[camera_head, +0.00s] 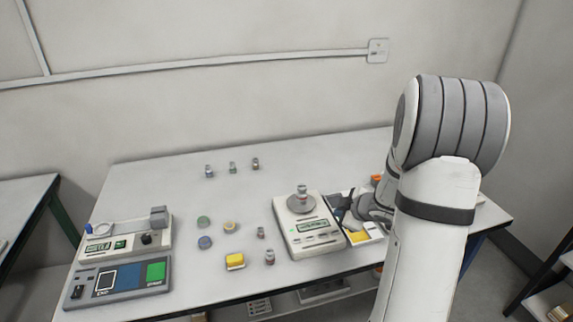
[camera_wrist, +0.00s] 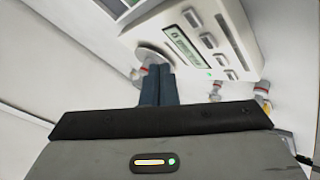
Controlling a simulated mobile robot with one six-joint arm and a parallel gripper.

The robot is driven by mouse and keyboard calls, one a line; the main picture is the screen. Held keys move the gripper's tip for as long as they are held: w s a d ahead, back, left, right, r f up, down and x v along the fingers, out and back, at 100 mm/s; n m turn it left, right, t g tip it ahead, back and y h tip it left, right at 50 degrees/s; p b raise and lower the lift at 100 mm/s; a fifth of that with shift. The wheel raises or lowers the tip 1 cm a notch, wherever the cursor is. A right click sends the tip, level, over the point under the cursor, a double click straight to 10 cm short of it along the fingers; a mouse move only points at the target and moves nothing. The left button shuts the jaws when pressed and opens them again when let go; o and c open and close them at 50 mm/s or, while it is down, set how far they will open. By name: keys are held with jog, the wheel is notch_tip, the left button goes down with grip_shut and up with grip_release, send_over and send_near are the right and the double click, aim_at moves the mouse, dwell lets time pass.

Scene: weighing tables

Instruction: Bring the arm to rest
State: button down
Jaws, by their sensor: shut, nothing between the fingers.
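My arm rises at the right of the head view and reaches down over the table's right part. My gripper (camera_head: 343,212) is just right of the white weighing scale (camera_head: 312,242), partly hidden by my own arm. In the wrist view my gripper's two dark fingers (camera_wrist: 158,70) are shut together with nothing between them. The scale also shows there (camera_wrist: 228,68), with its display and round pan beyond the fingertips. A small vial (camera_head: 301,189) stands on the scale's pan. Whether the fingers touch the scale cannot be told.
A device with a knob (camera_head: 125,240) and a blue panel with a green button (camera_head: 118,283) are at the left. The table's back middle is mostly clear.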

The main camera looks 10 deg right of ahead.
jog(key=s+a+r+m+g+h, duration=0.1)
jog(key=s+r+m+h, duration=0.25)
jog(key=r, duration=0.25)
jog(key=s+a+r+m+h, duration=0.2)
jog(key=s+r+m, duration=0.1)
jog(key=r+m, duration=0.15)
jog(key=s+a+r+m+g+y, duration=0.1)
jog(key=s+a+m+g, duration=0.1)
jog(key=s+a, duration=0.4)
jog(key=s+a+r+m+g+y, duration=0.1)
jog(key=s+a+g+y, duration=0.1)
jog(key=s+a, duration=0.5)
jog(key=s+g, duration=0.1)
jog(key=s, duration=0.4)
jog(key=shift+s+a+r+m, duration=0.2)
jog(key=shift+s+r+m, duration=0.1)
jog(key=shift+s+m, duration=0.1)
